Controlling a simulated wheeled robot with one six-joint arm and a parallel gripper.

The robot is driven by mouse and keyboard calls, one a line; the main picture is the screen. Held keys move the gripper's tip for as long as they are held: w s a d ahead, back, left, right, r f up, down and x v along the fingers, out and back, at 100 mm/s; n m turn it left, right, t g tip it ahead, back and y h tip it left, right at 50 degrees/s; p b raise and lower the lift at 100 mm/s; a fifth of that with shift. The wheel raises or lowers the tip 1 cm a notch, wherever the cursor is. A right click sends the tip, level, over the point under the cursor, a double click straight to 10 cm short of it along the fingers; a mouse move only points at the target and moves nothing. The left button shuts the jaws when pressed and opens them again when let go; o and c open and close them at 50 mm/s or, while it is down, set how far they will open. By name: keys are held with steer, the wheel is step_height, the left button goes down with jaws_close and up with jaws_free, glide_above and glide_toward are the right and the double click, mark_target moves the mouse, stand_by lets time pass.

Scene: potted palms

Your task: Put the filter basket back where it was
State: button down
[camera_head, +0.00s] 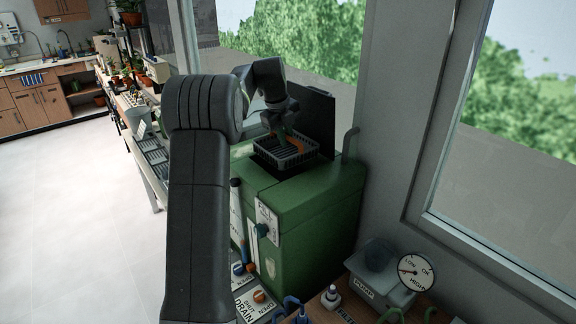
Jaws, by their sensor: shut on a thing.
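The filter basket (287,160) is a dark grey, slatted open box at the top of the green tank (315,198). It looks roughly level, over the dark opening in the tank's top. My gripper (284,135) reaches down into the basket from above and is shut on it. Small orange and green parts show at the fingertips. The exact grip is too small to make out. The basket's underside is hidden, so I cannot tell whether it rests in the opening or hangs just above it.
A dark raised lid (312,112) stands behind the basket, close to the window wall. A pump (375,278) and a round gauge (415,271) are at the lower right. Benches with potted plants (122,75) run along the left. The pale floor (75,210) is clear.

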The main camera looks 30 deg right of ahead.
mark_target(284, 155)
steer(key=f, duration=0.4)
steer(key=shift+s+a+f+p, duration=0.15)
steer(key=shift+s+a+p, duration=0.1)
steer(key=shift+p, duration=0.15)
steer(key=shift+a+p+x, duration=0.2)
steer(key=shift+p+x, duration=0.05)
steer(key=shift+x, duration=0.9)
steer(key=shift+a+p+x, duration=0.2)
steer(key=shift+x, duration=0.95)
steer(key=shift+f, duration=0.1)
steer(key=c, duration=1.4)
jaws_free()
steer(key=shift+c, duration=0.2)
steer(key=shift+o, duration=0.2)
steer(key=b+v, duration=0.2)
steer(key=v, duration=1)
